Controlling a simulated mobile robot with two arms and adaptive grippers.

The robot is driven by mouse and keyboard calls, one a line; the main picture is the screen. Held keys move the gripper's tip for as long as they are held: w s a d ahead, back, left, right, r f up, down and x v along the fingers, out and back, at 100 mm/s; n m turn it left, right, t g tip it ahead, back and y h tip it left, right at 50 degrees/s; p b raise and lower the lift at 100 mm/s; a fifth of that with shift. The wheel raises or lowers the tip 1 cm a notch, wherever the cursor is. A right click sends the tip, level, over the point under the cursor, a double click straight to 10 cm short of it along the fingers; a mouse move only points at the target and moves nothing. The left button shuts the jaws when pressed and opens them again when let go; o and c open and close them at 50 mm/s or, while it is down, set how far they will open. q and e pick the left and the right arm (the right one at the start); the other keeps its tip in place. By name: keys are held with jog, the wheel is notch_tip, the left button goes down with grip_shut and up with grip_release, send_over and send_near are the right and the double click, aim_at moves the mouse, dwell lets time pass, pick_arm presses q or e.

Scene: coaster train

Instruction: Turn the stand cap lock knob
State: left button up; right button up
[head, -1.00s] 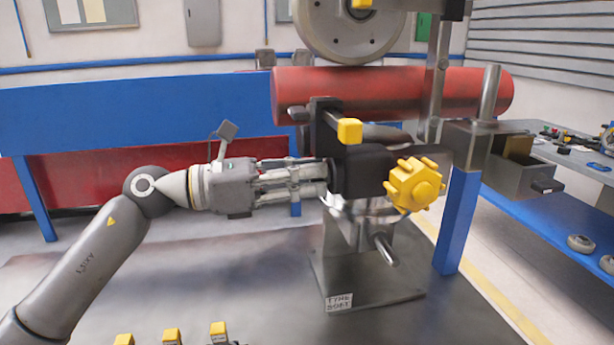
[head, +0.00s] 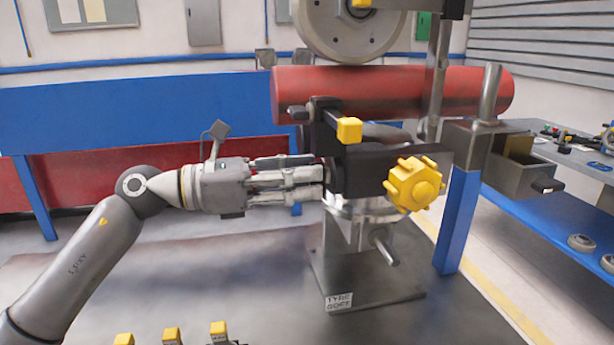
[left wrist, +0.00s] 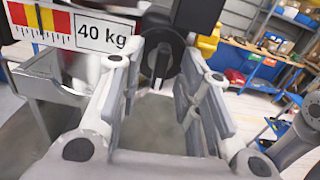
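The stand (head: 345,270) is a grey metal post on a base plate, with a black clamp block (head: 362,170) on top. A yellow star-shaped knob (head: 414,185) sits on the block's near face, apart from my gripper. My left gripper (head: 322,180) is level at the block's left side, its fingertips close to it. In the left wrist view the fingers (left wrist: 155,105) are spread, with a dark rounded knob (left wrist: 162,60) ahead between their tips. I cannot tell whether they touch it. I cannot tell which knob is the cap lock. My right gripper is out of view.
A red cylinder (head: 440,92) lies behind and above the block, below a grey wheel (head: 350,20). A small yellow-ended lever (head: 349,130) sticks out above the gripper. A blue post (head: 458,220) stands right. A 40 kg label (left wrist: 100,38) is at upper left of the wrist view.

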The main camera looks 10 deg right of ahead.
pick_arm(q)
jog(key=a, duration=1.1)
